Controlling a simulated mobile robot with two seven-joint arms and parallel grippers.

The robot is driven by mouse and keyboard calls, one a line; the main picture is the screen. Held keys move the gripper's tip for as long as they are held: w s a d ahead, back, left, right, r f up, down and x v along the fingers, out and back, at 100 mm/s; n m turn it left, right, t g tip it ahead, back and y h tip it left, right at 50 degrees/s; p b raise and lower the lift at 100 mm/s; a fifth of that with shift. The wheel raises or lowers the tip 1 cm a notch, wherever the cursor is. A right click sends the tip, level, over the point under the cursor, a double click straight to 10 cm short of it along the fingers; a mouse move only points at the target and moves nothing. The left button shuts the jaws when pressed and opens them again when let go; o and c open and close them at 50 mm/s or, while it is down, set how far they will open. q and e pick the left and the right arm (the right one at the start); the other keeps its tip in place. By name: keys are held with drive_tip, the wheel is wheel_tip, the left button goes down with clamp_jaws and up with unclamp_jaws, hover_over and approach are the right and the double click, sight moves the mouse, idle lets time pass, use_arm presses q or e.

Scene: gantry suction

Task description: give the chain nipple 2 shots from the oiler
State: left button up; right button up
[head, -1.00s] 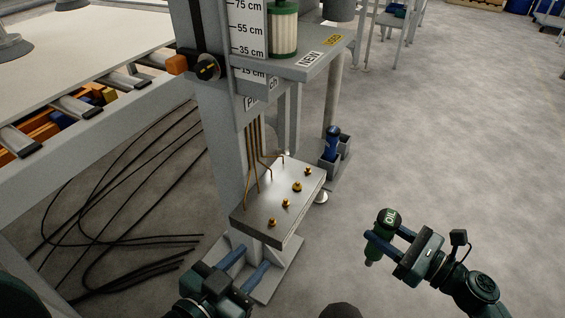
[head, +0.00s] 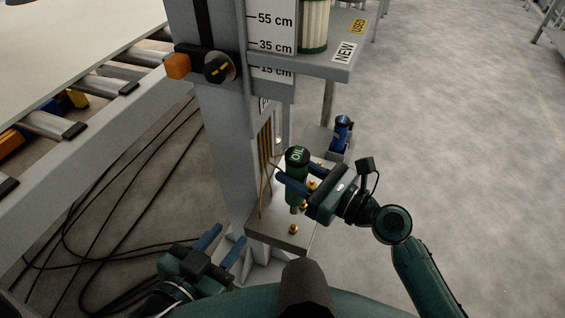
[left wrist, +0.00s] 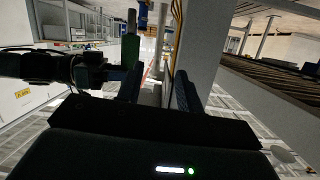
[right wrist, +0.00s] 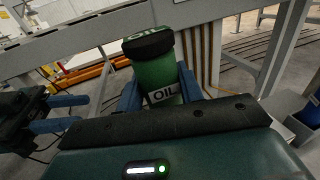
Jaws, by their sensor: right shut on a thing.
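The green oiler (head: 296,178), with a dark cap and an OIL label, is held upright by my right gripper (head: 299,184) above the metal nipple block (head: 265,230). It also fills the middle of the right wrist view (right wrist: 158,77), between the blue fingers. Brass nipples sit on the block; one nipple (head: 293,229) shows clear at the front, others show partly beside the right gripper. I cannot tell which is the chain nipple or whether the oiler's tip touches one. My left gripper (head: 222,246) is open and empty, low and left of the block.
A grey post (head: 222,130) with a height scale and knob (head: 219,67) stands behind the block. A shelf marked NEW and USED (head: 335,58) juts out right. A blue item (head: 342,132) stands in a holder behind. Black cables (head: 100,200) lie on the left floor.

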drive_tip(key=shift+r, duration=0.1)
use_arm(q)
drive_tip(key=shift+d, duration=0.1)
use_arm(e)
drive_tip(key=shift+r, duration=0.1)
drive_tip(key=shift+p, duration=0.45)
wheel_tip(320, 180, down, 3)
drive_tip(key=b, duration=0.2)
drive_tip(key=shift+b, duration=0.3)
drive_tip(key=shift+f+b, duration=0.6)
drive_tip(key=shift+f, duration=0.3)
use_arm(q)
drive_tip(key=shift+w+d+r+m+t+h, duration=0.15)
drive_tip(key=shift+m+t+h, duration=0.15)
drive_tip(key=shift+t, duration=0.25)
drive_tip(key=shift+w+d+f+m+t+h, duration=0.1)
drive_tip(key=shift+d+m+t+h, duration=0.15)
drive_tip(key=shift+t, duration=0.3)
use_arm(e)
drive_tip(key=shift+f, duration=0.1)
use_arm(q)
drive_tip(key=shift+r, duration=0.1)
